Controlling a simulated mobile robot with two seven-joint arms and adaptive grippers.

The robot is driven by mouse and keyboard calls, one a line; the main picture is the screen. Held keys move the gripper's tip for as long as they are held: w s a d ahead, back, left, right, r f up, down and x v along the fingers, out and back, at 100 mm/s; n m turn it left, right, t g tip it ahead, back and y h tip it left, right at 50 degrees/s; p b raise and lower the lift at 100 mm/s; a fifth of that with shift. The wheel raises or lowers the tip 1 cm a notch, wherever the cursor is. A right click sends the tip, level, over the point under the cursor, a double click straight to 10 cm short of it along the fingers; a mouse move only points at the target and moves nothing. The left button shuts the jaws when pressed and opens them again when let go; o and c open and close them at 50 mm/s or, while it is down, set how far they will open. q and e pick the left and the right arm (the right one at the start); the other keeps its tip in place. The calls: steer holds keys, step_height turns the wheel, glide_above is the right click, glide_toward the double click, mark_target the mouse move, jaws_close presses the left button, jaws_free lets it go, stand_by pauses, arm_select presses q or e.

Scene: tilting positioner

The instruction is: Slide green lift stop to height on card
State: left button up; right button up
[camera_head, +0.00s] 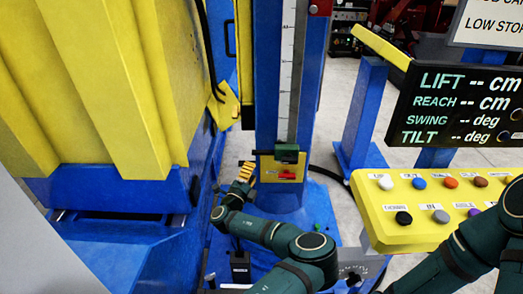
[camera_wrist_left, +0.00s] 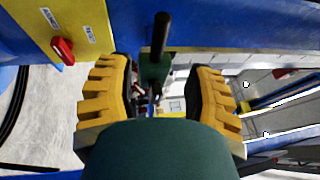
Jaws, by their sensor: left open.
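The green lift stop (camera_head: 287,153) sits low on the blue column (camera_head: 267,80), at the lower end of a white scale strip (camera_head: 289,75). In the left wrist view the green stop (camera_wrist_left: 154,70) with its black handle (camera_wrist_left: 161,36) shows between the fingers, with gaps at both sides. My left gripper (camera_head: 246,173) is open and empty, just left of and below the stop; its yellow fingers show in the left wrist view (camera_wrist_left: 160,88). The card (camera_head: 490,25) is cut off at top right; "LOW STOP" is readable, the height is not. My right gripper is outside the picture.
A yellow plate with a red switch (camera_head: 287,175) is just below the stop. A red block (camera_head: 320,8) is higher on the column. The black display (camera_head: 455,107) shows dashes above a yellow button panel (camera_head: 430,205). A large yellow ribbed body (camera_head: 110,80) stands left.

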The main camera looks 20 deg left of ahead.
mark_target(275, 152)
arm_select(q)
steer(key=b+x, duration=0.2)
steer(key=x, duration=0.9)
steer(key=shift+w, duration=0.35)
jaws_close()
